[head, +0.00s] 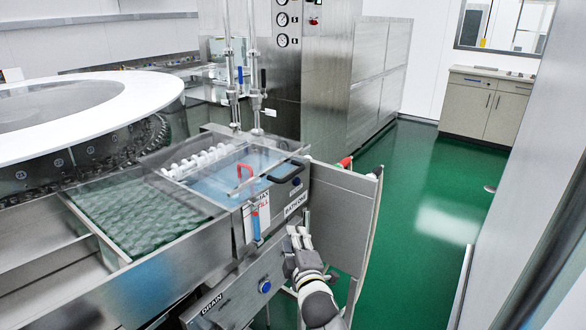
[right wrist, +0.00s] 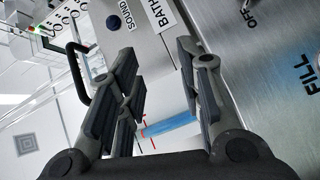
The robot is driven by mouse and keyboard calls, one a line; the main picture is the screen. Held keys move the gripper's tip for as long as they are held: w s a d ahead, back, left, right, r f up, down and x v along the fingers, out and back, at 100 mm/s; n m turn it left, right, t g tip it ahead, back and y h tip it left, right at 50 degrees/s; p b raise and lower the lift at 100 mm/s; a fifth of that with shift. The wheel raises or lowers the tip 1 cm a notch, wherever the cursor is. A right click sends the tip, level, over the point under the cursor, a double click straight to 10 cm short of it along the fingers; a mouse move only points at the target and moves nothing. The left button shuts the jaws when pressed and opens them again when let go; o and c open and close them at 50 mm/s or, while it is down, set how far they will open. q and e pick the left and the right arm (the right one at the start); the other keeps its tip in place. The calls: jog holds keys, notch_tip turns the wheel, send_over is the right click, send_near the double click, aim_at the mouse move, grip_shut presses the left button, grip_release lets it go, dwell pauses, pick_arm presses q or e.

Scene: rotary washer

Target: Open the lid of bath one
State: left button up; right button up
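Bath one (head: 232,178) is a steel-edged tank of bluish liquid with a clear lid lying over it. The lid's black loop handle (head: 285,172) is at its front right edge, above the BATH ONE label (head: 296,203). In the right wrist view the handle (right wrist: 78,72) shows left of my fingers. My right gripper (head: 299,236) is just in front of the bath's front panel, below the handle and apart from it. In the right wrist view its fingers (right wrist: 158,68) are spread with nothing held between them. My left gripper is not in view.
A steel side panel (head: 341,215) stands right of the bath. A green-bottomed tank (head: 140,212) lies left, with a round white-rimmed machine (head: 150,92) behind. Green floor (head: 430,220) is clear at right.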

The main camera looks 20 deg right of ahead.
jog(key=t+h, duration=0.1)
jog(key=t, duration=0.1)
send_near(294, 172)
jog(key=f, duration=0.1)
jog(key=shift+n, duration=0.4)
jog(key=shift+w+d+r+p, duration=0.2)
jog(key=shift+w+r+p, duration=0.05)
jog(key=shift+w, duration=1.4)
jog(key=shift+w+d+r+p, duration=0.2)
jog(key=shift+w, duration=1.45)
jog(key=shift+w+d+r+p, duration=0.2)
jog(key=shift+w+r+p, duration=0.05)
jog(key=shift+w, duration=1.45)
grip_shut()
